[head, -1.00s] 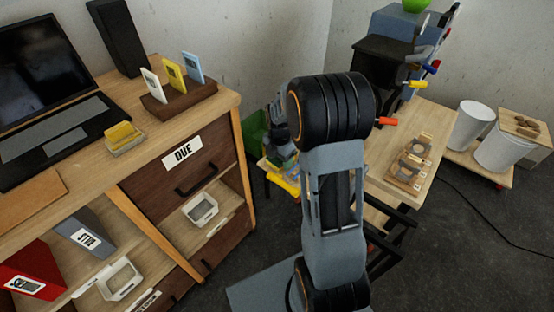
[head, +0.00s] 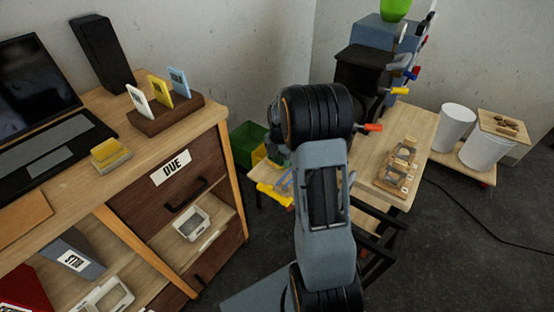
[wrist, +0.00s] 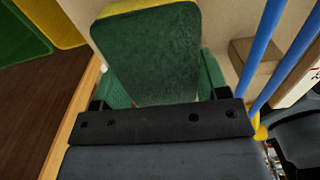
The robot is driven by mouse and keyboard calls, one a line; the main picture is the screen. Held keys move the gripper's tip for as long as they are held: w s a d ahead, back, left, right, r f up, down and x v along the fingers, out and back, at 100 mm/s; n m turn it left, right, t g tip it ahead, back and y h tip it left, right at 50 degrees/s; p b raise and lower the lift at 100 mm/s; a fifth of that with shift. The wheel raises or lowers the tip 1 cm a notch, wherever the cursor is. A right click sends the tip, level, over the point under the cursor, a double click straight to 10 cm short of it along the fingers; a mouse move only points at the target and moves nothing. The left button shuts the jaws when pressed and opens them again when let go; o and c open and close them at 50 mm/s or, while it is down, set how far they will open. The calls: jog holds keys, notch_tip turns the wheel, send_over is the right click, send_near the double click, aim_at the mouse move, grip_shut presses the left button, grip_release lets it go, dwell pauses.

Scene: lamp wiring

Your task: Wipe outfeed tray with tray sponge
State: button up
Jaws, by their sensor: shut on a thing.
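My gripper (wrist: 161,80) is shut on a sponge (wrist: 150,58), which is dark green on its broad face with a yellow edge at the top. The green fingers show on both sides of the sponge in the wrist view. In the head view my arm hides most of the gripper and the sponge. Beyond the sponge lies a beige surface (wrist: 222,28) with a wooden edge; I cannot tell whether they touch. I cannot make out for certain which thing is the outfeed tray.
Two blue rods (wrist: 262,45) stand close right of the sponge. A low table with yellow pieces (head: 272,194) and a green bin (head: 247,145) sit behind my arm. The desk with the DUE drawer (head: 171,167) is left; a wooden bench (head: 420,130) is right. Dark floor is open at right.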

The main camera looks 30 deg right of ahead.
aim_at(267, 176)
jog(key=shift+d, duration=0.1)
jog(key=shift+s+a+r, duration=0.1)
jog(key=shift+s+a, duration=0.15)
jog(key=shift+a, duration=0.35)
jog(key=shift+s+a+f, duration=0.1)
jog(key=shift+s+a, duration=0.2)
jog(key=shift+a, duration=0.35)
jog(key=shift+s+a+r, duration=0.1)
jog(key=shift+s+a, duration=0.15)
jog(key=shift+a, duration=0.35)
jog(key=shift+a, duration=0.1)
jog(key=shift+s+a, duration=0.45)
jog(key=shift+a, duration=0.4)
jog(key=shift+s+a, duration=0.4)
jog(key=shift+a, duration=0.45)
jog(key=shift+f, duration=0.2)
jog(key=shift+r, duration=0.15)
jog(key=shift+r+p, duration=2.2)
jog(key=shift+r, duration=0.75)
jog(key=shift+r, duration=0.1)
jog(key=shift+r+p, duration=1.15)
jog(key=shift+r, duration=0.25)
